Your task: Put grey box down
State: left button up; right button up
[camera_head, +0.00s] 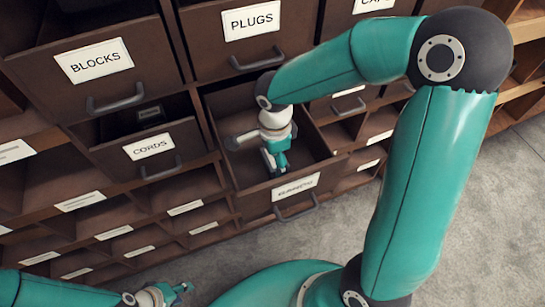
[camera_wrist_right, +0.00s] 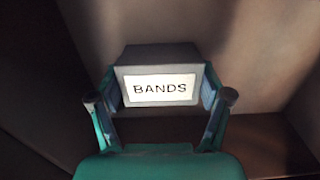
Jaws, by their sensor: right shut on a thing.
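The grey box (camera_wrist_right: 160,77) shows in the right wrist view with a white label reading BANDS. My right gripper (camera_wrist_right: 160,100) is shut on it, one finger on each side. In the head view my right gripper (camera_head: 274,163) reaches down into an open brown drawer (camera_head: 297,187) at the centre. The box is hard to make out there. Whether it touches the drawer floor cannot be told. My left gripper (camera_head: 178,292) is low at the bottom left, away from the drawer, and its finger gap is unclear.
The CORDS drawer (camera_head: 152,147) stands partly open at left. BLOCKS (camera_head: 97,62) and PLUGS (camera_head: 252,21) drawer fronts are above. Open labelled cubbies (camera_head: 185,208) lie below and beside. Grey floor (camera_head: 335,230) is clear in front of the cabinet.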

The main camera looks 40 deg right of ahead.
jog(key=shift+f, duration=0.2)
jog(key=o, duration=1.2)
jog(key=shift+r, duration=0.1)
jog(key=shift+o, duration=0.2)
notch_tip(320, 180, up, 12)
jog(key=shift+p, duration=0.35)
